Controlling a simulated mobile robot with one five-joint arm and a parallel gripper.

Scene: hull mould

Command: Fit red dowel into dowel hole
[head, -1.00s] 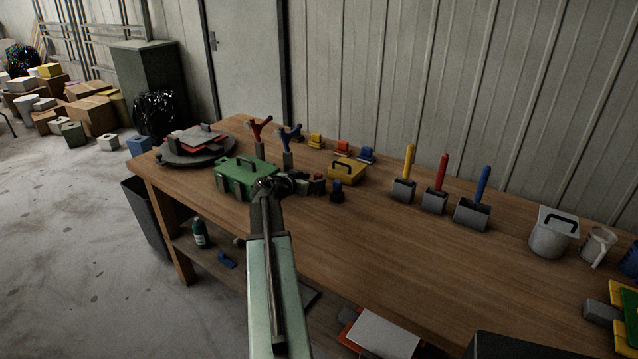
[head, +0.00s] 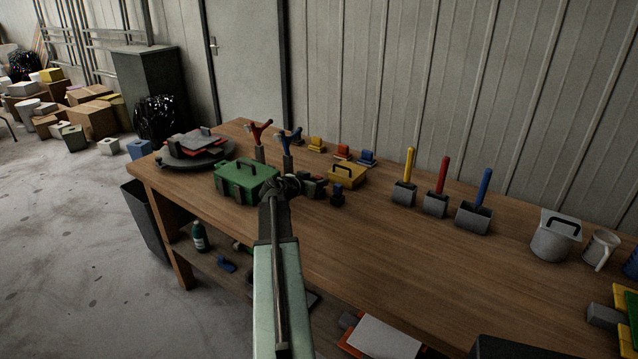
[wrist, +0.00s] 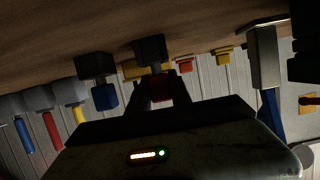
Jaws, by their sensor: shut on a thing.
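My gripper (head: 290,185) is over the bench beside the green toolbox. In the wrist view, which looks upside down, its two fingers (wrist: 160,97) are closed around a red dowel (wrist: 160,87). A dark block (wrist: 150,48) lies right at the dowel's end; I cannot tell whether the dowel is inside its hole. A second dark block (wrist: 95,66) stands beside it with a blue dowel (wrist: 104,97) in it. This blue-topped block also shows in the head view (head: 337,197).
The green toolbox (head: 244,180) is left of my gripper. A yellow case (head: 347,176) stands behind the blocks. Red and blue forked stands (head: 288,150) are behind the gripper. Scrapers (head: 435,202) stand to the right. The bench front (head: 380,260) is clear.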

